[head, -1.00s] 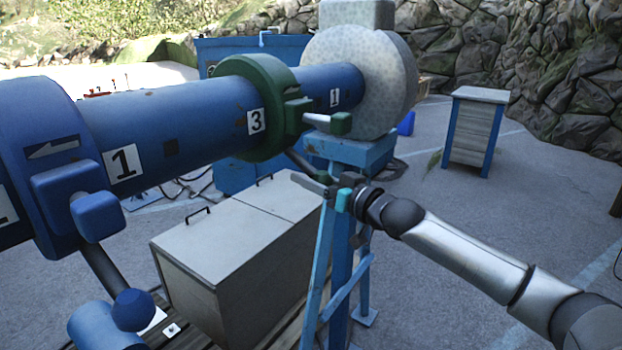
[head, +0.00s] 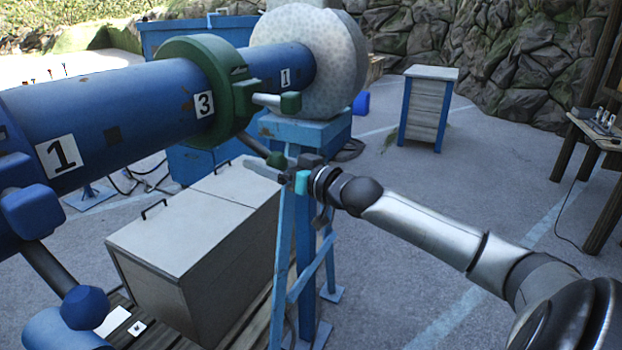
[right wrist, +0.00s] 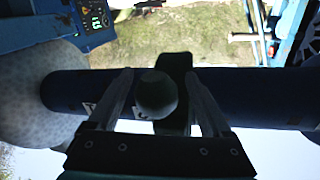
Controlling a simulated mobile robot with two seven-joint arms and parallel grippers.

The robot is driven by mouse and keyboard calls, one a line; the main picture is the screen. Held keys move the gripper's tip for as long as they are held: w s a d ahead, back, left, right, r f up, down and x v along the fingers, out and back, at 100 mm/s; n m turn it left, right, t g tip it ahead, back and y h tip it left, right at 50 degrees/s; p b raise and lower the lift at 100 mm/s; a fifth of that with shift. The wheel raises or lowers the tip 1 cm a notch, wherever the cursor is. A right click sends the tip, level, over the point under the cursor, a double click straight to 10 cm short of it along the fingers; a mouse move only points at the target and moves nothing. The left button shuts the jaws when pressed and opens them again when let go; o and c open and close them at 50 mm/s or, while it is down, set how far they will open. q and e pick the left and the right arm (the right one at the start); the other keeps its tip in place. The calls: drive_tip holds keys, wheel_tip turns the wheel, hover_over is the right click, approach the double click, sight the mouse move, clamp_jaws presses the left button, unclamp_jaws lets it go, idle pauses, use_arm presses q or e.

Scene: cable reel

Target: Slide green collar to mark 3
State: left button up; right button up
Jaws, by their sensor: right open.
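The green collar (head: 240,92) rings the thick blue horizontal pipe (head: 150,105). It sits just right of the label marked 3 (head: 204,105). Two handles stick out of it: one ends in a green grip (head: 291,102), the lower one in a green ball knob (head: 277,160). My right gripper (head: 268,169) is open at the lower knob. In the right wrist view, a round green knob (right wrist: 157,93) shows between the two spread fingers of that gripper (right wrist: 160,88), with the collar (right wrist: 176,66) behind. I cannot tell whether the fingers touch it. My left gripper is not in view.
A pale speckled disc (head: 335,70) closes the pipe's far end above a blue stand (head: 305,215). A label 1 (head: 58,155) and blue fittings (head: 35,212) are at left. A grey chest (head: 205,225) stands below the pipe. Open paving lies at right.

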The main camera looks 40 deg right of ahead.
sight(283, 169)
drive_tip(key=shift+s+d+b, duration=0.1)
drive_tip(key=shift+s+d, duration=0.1)
drive_tip(key=shift+s, duration=0.85)
drive_tip(key=shift+s+d+b, duration=0.1)
drive_tip(key=shift+s+d, duration=0.05)
drive_tip(key=shift+s, duration=0.85)
drive_tip(key=shift+s+d+b, duration=0.1)
drive_tip(key=shift+s+d, duration=0.1)
drive_tip(key=shift+s, duration=0.85)
drive_tip(key=shift+s+d, duration=0.15)
drive_tip(key=shift+s, duration=0.6)
drive_tip(key=shift+s+d, duration=0.15)
drive_tip(key=shift+s, duration=0.55)
drive_tip(key=shift+s+d+p, duration=0.25)
drive_tip(key=shift+s+p, duration=0.05)
drive_tip(key=shift+s, duration=0.9)
drive_tip(key=shift+s+d+p, duration=0.2)
drive_tip(key=shift+s+p, duration=0.1)
drive_tip(key=shift+s, duration=0.85)
